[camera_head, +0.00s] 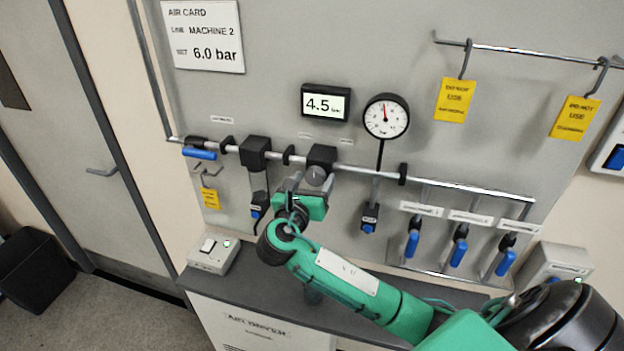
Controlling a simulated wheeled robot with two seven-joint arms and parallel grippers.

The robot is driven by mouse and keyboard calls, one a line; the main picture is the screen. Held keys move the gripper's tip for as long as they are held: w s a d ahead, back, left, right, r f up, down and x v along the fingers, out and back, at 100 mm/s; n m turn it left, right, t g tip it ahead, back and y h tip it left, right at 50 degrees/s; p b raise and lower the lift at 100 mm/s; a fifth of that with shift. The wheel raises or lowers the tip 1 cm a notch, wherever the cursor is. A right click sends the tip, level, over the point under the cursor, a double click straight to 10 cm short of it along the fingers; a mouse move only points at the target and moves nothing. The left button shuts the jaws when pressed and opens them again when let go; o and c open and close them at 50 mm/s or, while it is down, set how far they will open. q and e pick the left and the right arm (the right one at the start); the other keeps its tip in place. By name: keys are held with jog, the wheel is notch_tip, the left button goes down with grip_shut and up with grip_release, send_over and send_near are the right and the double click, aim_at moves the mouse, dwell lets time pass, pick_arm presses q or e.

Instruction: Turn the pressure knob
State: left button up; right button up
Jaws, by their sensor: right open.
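The pressure knob (317,175) is a small grey round knob on the underside front of a black regulator block (322,155) on the horizontal air pipe. My right gripper (309,185) is open, with its fingers pointing up at the knob from just below. The fingers appear to be on either side of the knob, but I cannot tell whether they touch it. The digital display (326,104) reads 4.5 bar. The air card (204,35) reads Machine 2, set 6.0 bar. My left gripper is not in view.
A dial gauge (386,116) stands right of the display. Several blue-handled valves (459,252) sit lower right. Yellow "do not use" tags (453,99) hang from a rail. A grey counter (255,290) with a small switch box (212,255) lies below the panel.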

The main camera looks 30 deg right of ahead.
jog(key=shift+c, duration=0.3)
jog(key=c, duration=0.9)
jog(key=shift+c, duration=0.2)
jog(key=shift+m, duration=0.3)
jog(key=m, duration=0.2)
jog(key=shift+a+m, duration=0.1)
jog(key=shift+m, duration=0.2)
jog(key=m, duration=0.2)
jog(key=shift+f+m+y+b, duration=0.1)
jog(key=shift+m+y+b, duration=0.2)
jog(key=shift+m, duration=0.1)
jog(key=m+b, duration=0.1)
jog(key=m, duration=0.4)
jog(key=shift+b, duration=0.4)
jog(key=m+b, duration=0.3)
jog(key=m, duration=0.3)
jog(key=shift+s, duration=0.1)
